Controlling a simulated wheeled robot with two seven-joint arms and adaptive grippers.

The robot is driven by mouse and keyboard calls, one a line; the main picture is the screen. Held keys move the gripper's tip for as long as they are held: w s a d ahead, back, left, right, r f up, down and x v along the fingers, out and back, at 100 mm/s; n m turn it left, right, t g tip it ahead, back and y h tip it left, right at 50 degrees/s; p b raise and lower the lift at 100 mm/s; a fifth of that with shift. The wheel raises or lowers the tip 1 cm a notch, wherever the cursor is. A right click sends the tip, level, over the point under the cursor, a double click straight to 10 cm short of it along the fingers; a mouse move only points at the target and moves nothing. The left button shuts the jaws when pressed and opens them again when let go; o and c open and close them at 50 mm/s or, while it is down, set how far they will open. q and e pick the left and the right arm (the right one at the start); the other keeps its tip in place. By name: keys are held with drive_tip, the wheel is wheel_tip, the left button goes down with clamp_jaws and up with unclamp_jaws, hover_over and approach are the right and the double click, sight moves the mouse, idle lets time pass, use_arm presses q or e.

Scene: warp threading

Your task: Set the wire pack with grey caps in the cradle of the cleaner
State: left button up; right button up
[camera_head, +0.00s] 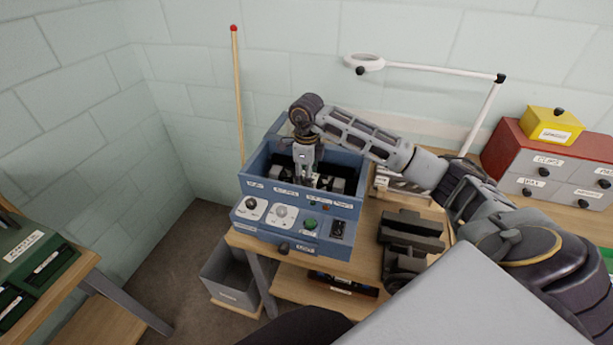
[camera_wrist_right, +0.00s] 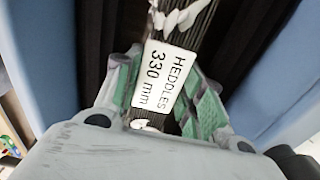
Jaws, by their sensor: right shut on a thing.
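The cleaner (camera_head: 262,194) is a blue open-topped box with a front panel of knobs and buttons, standing on a wooden bench. My right gripper (camera_head: 303,181) points down into its open top. In the right wrist view my right gripper (camera_wrist_right: 163,95) is shut on the wire pack (camera_wrist_right: 213,28), a bundle of thin dark wires with a white label reading "HEDDLES 330 mm". The pack is between the cleaner's blue walls. The cradle is mostly hidden by the gripper and pack, so I cannot tell whether the pack touches it. The cap colour is unclear. My left gripper is out of view.
A dark stand (camera_head: 410,232) sits right of the cleaner. A red-topped drawer cabinet (camera_head: 545,165) with a yellow box (camera_head: 552,125) stands at the right. A wooden pole (camera_head: 238,95) leans behind the cleaner. A grey bin (camera_head: 232,275) is below left.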

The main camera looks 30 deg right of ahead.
drive_tip(key=o, duration=1.4)
drive_tip(key=shift+r, duration=0.7)
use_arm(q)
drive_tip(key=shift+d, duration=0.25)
use_arm(e)
drive_tip(key=shift+r, duration=5.35)
use_arm(q)
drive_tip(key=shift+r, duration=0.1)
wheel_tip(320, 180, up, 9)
drive_tip(key=p, duration=0.9)
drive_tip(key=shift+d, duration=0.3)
use_arm(e)
wheel_tip(320, 180, up, 9)
drive_tip(key=shift+r, duration=0.1)
use_arm(q)
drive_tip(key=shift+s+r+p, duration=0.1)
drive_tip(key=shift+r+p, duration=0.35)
drive_tip(key=shift+p, duration=0.1)
use_arm(e)
drive_tip(key=shift+r, duration=0.4)
